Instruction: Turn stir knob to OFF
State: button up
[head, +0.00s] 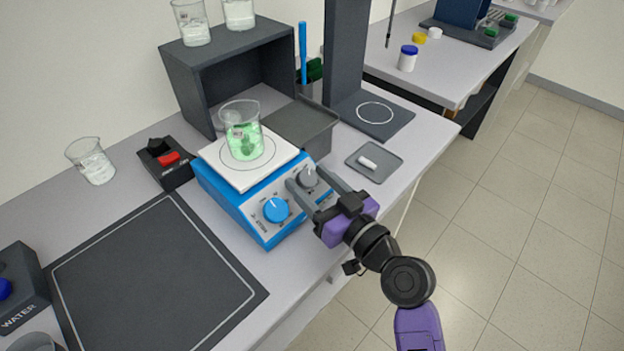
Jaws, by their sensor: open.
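The blue hotplate stirrer (238,208) stands on the bench with a white top plate. Its sloped front panel has a blue knob (276,209) on the left and a grey knob (308,174) on the right. The lettering by the knobs is too small to read, so I cannot tell for sure which is the stir knob. My gripper (305,177) is open, with one finger on each side of the grey knob. I cannot tell whether the fingers touch it. A beaker of green liquid (241,137) stands on the top plate.
A black box with a red switch (168,158) and a beaker (92,162) stand left of the stirrer. A dark shelf unit (230,72) is behind. A small tray (386,172) holding a white piece lies to the right. A dark mat (150,275) covers the front left.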

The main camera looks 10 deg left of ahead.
grip_shut()
jog(key=n+b, duration=0.1)
jog(key=b, duration=0.2)
jog(key=shift+d+f+g+y, duration=0.1)
jog(key=shift+f+g+y, duration=0.2)
jog(key=shift+y, duration=0.1)
jog(key=shift+w+n+y+b, duration=0.1)
jog(key=shift+n+y+b, duration=0.25)
jog(key=shift+b, duration=0.65)
jog(key=n+g+y+b, duration=0.1)
jog(key=n+b, duration=0.1)
jog(key=b, duration=0.1)
jog(key=n+g+b, duration=0.2)
jog(key=b, duration=0.2)
jog(key=shift+w+d+f+y, duration=0.1)
jog(key=shift+y, duration=0.25)
jog(key=n+g+y+b, duration=0.1)
jog(key=n+g+b, duration=0.2)
jog(key=b, duration=0.2)
jog(key=shift+w, duration=0.1)
jog(key=n+g+b, duration=0.1)
jog(key=n+b, duration=0.1)
jog(key=n+g+b, duration=0.1)
jog(key=g, duration=0.1)
jog(key=shift+r+n+b, duration=0.35)
jog(key=shift+b, duration=0.05)
jog(key=shift+r+g+y, duration=0.1)
jog(key=shift+g+y, duration=0.2)
